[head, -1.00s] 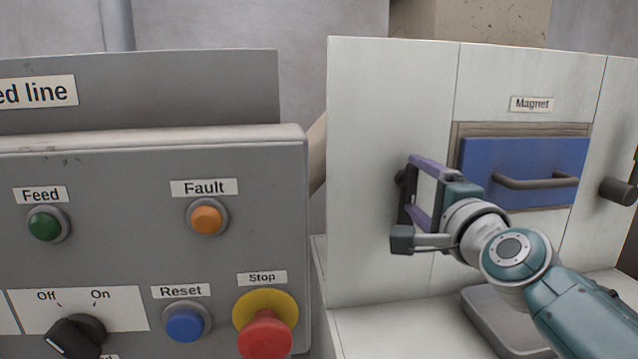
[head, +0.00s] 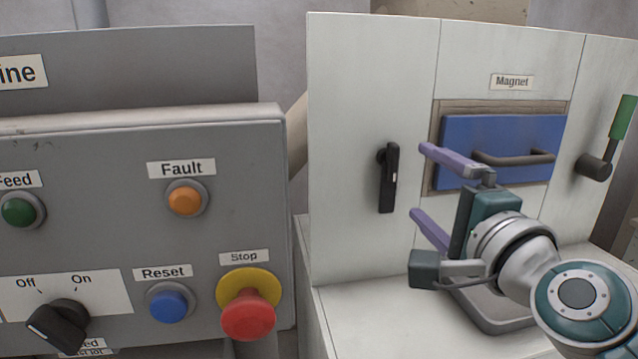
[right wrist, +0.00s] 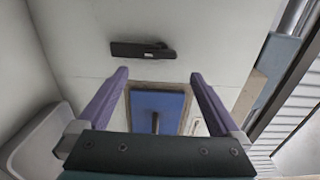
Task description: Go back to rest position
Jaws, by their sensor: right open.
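My right gripper (head: 432,184) is open and empty in front of the white cabinet, with its two purple fingers spread apart. It is apart from the black latch handle (head: 388,178), which hangs upright on the cabinet's left panel. In the right wrist view the fingers (right wrist: 160,76) are wide open, and the black handle (right wrist: 142,49) lies beyond them, with nothing between the fingers. My left gripper is not in view.
The white cabinet (head: 350,100) has a blue Magnet drawer (head: 500,138) with a grey pull, and a green-gripped lever (head: 621,118) at right. A grey tray (head: 490,312) sits below. The grey control panel (head: 110,225) on the left carries buttons, a black selector knob (head: 58,325) and a red stop button (head: 248,316).

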